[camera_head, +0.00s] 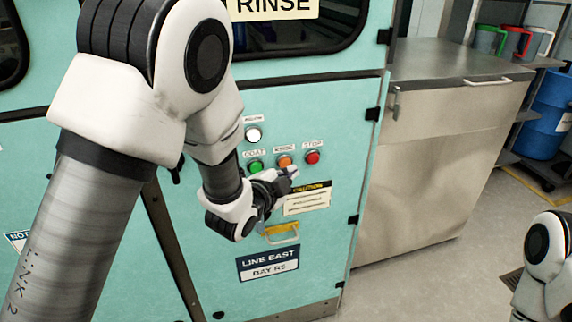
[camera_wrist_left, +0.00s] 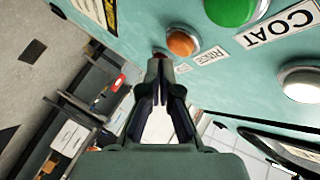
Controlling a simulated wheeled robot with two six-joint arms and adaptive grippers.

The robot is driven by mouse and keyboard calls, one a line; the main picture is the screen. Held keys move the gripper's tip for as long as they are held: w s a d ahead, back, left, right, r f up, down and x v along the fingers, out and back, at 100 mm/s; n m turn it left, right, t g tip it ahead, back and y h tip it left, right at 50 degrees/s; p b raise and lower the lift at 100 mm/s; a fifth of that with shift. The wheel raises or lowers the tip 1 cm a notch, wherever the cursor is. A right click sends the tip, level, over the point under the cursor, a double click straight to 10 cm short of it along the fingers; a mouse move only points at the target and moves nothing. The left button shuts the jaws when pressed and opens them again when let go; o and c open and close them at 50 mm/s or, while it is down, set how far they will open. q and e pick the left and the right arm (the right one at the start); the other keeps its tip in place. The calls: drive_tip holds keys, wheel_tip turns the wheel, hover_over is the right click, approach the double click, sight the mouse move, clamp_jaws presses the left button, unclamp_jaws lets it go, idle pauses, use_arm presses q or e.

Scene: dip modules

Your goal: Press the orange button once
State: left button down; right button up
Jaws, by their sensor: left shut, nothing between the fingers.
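The orange button (camera_head: 285,160) is on the teal machine panel, between the green button (camera_head: 255,166) and the red STOP button (camera_head: 312,157). In the left wrist view the orange button (camera_wrist_left: 182,43) shows just beyond and right of the fingertips, uncovered. My left gripper (camera_head: 291,173) is shut and empty, its tips just below the orange button in the head view. In the left wrist view the fingertips (camera_wrist_left: 158,65) partly hide a red button behind them. I see no contact with the orange button. My right gripper is out of view.
A white button (camera_head: 253,134) sits above the green one. Below are a caution label (camera_head: 307,198), a yellow handle (camera_head: 282,233) and a LINE EAST sign (camera_head: 268,263). A steel cabinet (camera_head: 440,150) stands right of the machine. Part of my right arm shows at the lower right.

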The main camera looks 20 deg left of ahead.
use_arm(q)
drive_tip(key=shift+w+a, duration=0.25)
drive_tip(key=shift+w, duration=0.1)
